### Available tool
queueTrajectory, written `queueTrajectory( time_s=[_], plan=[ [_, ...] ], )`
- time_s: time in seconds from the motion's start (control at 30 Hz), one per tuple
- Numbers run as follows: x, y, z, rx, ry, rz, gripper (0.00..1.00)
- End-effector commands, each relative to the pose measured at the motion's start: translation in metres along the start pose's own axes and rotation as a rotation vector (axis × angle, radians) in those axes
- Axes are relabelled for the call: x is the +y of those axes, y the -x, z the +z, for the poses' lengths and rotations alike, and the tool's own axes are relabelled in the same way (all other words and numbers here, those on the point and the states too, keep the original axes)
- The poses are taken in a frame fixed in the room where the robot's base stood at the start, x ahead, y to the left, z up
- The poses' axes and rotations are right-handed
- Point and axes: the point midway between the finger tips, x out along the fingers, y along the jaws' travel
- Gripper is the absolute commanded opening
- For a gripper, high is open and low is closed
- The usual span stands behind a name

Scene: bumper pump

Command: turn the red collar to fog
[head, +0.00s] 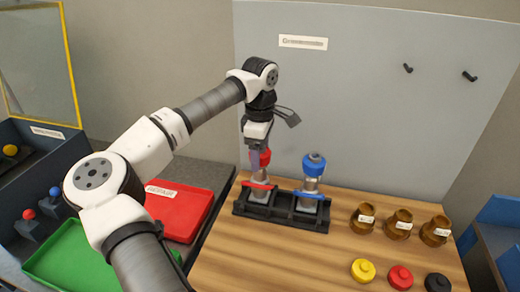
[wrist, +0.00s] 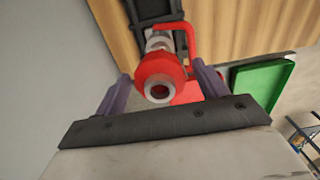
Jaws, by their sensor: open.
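The red collar (head: 265,158) tops the left of two grey spray pumps, which stand upright in a black rack (head: 300,221). In the wrist view the red collar (wrist: 158,68) surrounds a pale round nozzle end and lies between my gripper's (wrist: 162,82) two purple fingers. My gripper (head: 258,160) points down over this pump in the head view. Its fingers are open, with a visible gap on each side of the collar in the wrist view. A red lever hangs at the pump's side. No fog mark is readable on the collar.
A blue-collared pump (head: 314,166) stands close on the right in the same rack. Several brown fittings (head: 398,224) and coloured caps (head: 363,271) lie farther right. A red tray (head: 180,212) and a green tray (head: 72,258) are at left. A grey panel (head: 350,100) rises behind.

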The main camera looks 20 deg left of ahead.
Motion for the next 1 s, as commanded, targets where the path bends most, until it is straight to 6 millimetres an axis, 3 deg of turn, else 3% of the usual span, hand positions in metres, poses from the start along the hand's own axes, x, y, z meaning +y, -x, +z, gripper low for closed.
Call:
queueTrajectory(
  time_s=[0.13,0.47,0.77,1.0],
  plan=[
    [0.0,0.0,-0.0001,0.0,0.0,0.0,0.71],
    [-0.0001,0.0004,-0.0002,0.0,0.001,0.0,0.28],
    [0.0,-0.0003,-0.0003,0.001,0.036,0.0,0.27],
    [0.0004,-0.0019,-0.0009,0.002,0.171,0.001,0.27]
  ],
)
